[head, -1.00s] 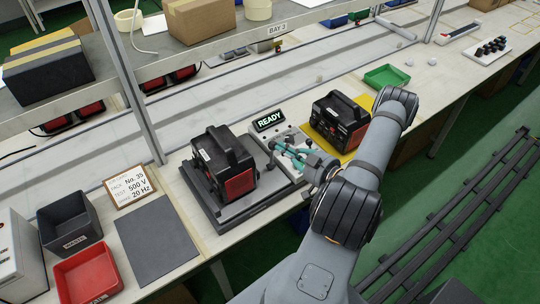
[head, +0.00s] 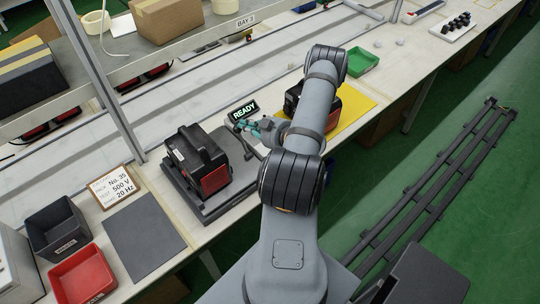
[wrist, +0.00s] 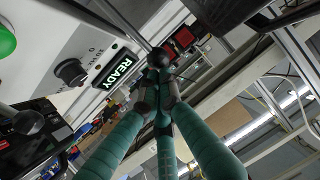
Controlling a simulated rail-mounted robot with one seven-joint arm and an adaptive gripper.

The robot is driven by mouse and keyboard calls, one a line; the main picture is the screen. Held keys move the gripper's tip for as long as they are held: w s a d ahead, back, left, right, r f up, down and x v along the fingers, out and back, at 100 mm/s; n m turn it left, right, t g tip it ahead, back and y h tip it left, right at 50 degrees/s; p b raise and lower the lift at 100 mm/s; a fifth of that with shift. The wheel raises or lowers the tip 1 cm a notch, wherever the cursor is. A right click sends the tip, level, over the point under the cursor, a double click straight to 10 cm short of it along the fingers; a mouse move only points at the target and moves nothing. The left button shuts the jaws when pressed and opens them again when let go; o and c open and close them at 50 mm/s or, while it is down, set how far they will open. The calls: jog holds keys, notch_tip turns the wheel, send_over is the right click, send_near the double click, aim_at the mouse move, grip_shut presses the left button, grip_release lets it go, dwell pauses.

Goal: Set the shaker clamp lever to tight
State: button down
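The shaker (head: 210,206) is a dark grey platform on the bench with a black-and-red pack (head: 198,160) standing on it. My gripper (head: 240,125), with teal fingers, is at the right of the pack, just in front of the READY sign (head: 243,109). In the wrist view my fingertips (wrist: 158,95) converge just short of a black ball knob (wrist: 158,60) on a thin grey rod. Whether they touch it is unclear. A second black ball (wrist: 29,122) on a rod shows at lower left. I cannot tell which is the clamp lever; its setting is unreadable.
A black dial (wrist: 71,72) sits beside the READY sign in the wrist view. A second pack on a yellow mat (head: 350,108) is partly hidden by my arm. A dark mat (head: 152,234), red bin (head: 84,276) and grey bin (head: 60,228) are at left.

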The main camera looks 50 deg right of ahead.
dwell(0.5)
jog(key=s+r+p, duration=0.1)
jog(key=s+r, duration=0.8)
jog(key=s, duration=0.1)
jog(key=shift+s+d+r, duration=0.15)
jog(key=shift+d+r, duration=0.1)
jog(key=shift+d, duration=0.2)
jog(key=w+f+p, duration=0.1)
jog(key=w+f, duration=0.7)
jog(key=shift+t, duration=0.6)
jog(key=s+b, duration=0.1)
jog(key=b, duration=0.1)
jog(key=s+a+f+b, duration=0.1)
jog(key=s+f+b, duration=0.1)
jog(key=s+b, duration=0.1)
jog(key=shift+s+a+b, duration=0.1)
jog(key=shift+a+b, duration=0.2)
jog(key=shift+a, duration=0.05)
jog(key=shift+r, duration=0.1)
jog(key=shift+r, duration=0.1)
